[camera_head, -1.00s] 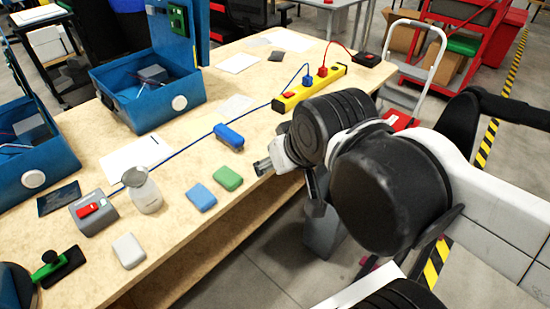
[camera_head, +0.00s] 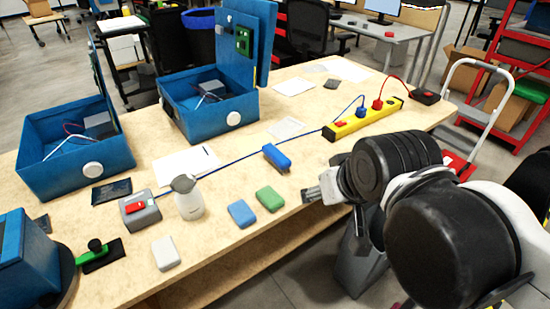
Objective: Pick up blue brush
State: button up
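A blue oblong block (camera_head: 277,157), which looks like the blue brush, lies on the wooden table near the blue cable. A flatter, lighter blue block (camera_head: 242,213) lies nearer the front edge, beside a green block (camera_head: 270,199). My gripper (camera_head: 309,195) is at the table's front edge, right of the green block and to the lower right of the brush. It is apart from the brush and nothing shows held in it. Its fingers are too small to tell whether they are open.
A yellow power strip (camera_head: 366,119) lies behind my arm. Open blue cases (camera_head: 76,164) line the back.

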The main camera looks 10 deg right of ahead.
jog(key=shift+o, duration=0.5)
jog(key=shift+o, duration=0.7)
jog(key=shift+w, duration=0.1)
